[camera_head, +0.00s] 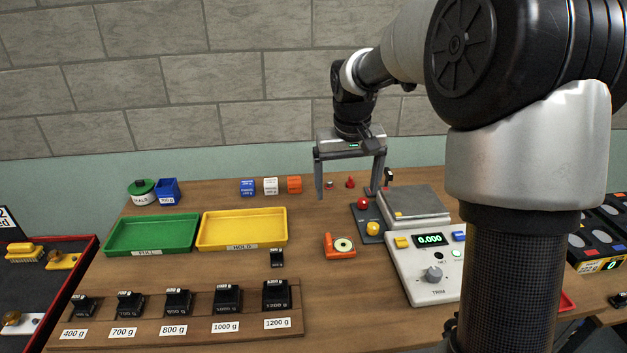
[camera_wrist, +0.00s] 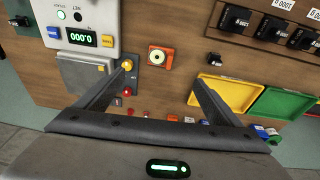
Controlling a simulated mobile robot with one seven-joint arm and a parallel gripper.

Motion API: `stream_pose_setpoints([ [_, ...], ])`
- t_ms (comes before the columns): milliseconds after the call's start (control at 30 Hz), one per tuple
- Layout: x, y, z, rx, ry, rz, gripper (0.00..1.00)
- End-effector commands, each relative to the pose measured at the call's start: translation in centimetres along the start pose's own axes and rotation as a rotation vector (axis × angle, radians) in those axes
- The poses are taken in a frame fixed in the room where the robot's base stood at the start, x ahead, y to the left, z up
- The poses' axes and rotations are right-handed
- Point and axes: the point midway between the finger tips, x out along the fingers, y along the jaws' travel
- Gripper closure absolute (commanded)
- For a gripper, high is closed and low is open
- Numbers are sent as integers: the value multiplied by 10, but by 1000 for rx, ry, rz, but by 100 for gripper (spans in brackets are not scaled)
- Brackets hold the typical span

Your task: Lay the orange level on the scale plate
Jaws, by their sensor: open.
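The orange level (camera_head: 340,246), a small block with a round pale vial, sits on the wooden bench left of the scale (camera_head: 422,262). In the wrist view the level (camera_wrist: 160,57) lies between and beyond the fingertips, touching neither. The grey scale plate (camera_head: 418,203) is bare apart from a small yellow mark or piece at its front edge; it also shows in the wrist view (camera_wrist: 84,76). The scale display reads 0.000. My gripper (camera_head: 347,193) is open and empty, above the bench behind the level; its fingers show in the wrist view (camera_wrist: 159,79).
A dark pad with red and yellow knobs (camera_head: 372,228) stands between level and scale. Yellow (camera_head: 241,247) and green (camera_head: 150,251) trays lie left. Black weights stand in a front rack (camera_head: 190,330); one small black weight (camera_head: 277,258) stands alone. Small cubes (camera_head: 271,185) line the back.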

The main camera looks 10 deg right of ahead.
Motion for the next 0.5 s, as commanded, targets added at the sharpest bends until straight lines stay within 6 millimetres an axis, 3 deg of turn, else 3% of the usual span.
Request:
stream_pose_setpoints([
  [100,39,1,-23,11,-39,-22,12],
  [200,61,2,-34,20,-57,-35,12],
  [500,97,2,-39,25,-73,-46,12],
])
